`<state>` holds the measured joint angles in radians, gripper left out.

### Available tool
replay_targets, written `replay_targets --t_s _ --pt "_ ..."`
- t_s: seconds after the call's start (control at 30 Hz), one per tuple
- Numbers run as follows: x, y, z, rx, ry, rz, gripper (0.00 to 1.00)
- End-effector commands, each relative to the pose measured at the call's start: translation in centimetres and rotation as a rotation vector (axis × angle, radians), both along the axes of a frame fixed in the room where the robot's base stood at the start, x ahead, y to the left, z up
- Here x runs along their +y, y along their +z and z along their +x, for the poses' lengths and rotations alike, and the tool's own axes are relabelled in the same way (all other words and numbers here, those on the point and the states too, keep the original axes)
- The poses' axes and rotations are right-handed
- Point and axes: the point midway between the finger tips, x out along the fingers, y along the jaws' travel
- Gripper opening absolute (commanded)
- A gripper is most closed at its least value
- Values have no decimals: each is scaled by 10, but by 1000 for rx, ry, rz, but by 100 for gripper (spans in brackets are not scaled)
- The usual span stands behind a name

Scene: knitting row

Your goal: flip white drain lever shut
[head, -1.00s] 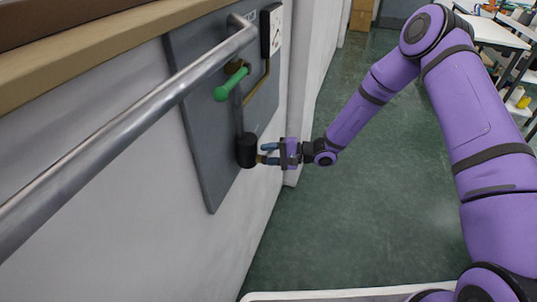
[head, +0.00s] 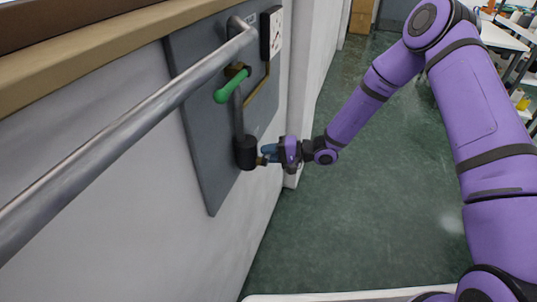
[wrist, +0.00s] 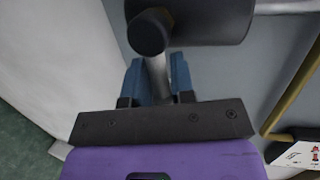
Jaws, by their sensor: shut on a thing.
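A pale, whitish lever bar (wrist: 158,78) shows between the blue fingers in the wrist view, below a short black round piece (wrist: 149,33). I take it to be the white drain lever; most of it is hidden. My gripper (head: 268,152) is shut on it, beside the black cylindrical fitting (head: 246,153) at the pipe's lower end. The gripper's two blue fingers also show in the wrist view (wrist: 158,82). A small brass-coloured part (head: 262,161) shows between the fitting and the fingers in the head view.
A green-handled valve (head: 232,86) sits higher on the grey panel (head: 206,150). A thick steel pipe (head: 110,130) runs along the wall, and a brass pipe (wrist: 292,88) passes to the right. The green floor (head: 340,220) is clear.

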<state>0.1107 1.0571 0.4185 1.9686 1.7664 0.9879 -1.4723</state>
Motion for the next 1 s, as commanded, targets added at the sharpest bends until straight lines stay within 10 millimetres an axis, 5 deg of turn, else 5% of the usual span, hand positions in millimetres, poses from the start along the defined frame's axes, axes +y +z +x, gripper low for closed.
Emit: replay_targets --t_s 0.13,0.17,0.23,0.63,1.0 --pt "-1 1 1 -2 -2 1 0" --pt "-1 1 1 -2 -2 1 30" --pt "-1 1 1 -2 -2 1 42" --pt "-9 2 0 0 -2 0 42" --pt "-72 15 -9 -1 -3 1 42"
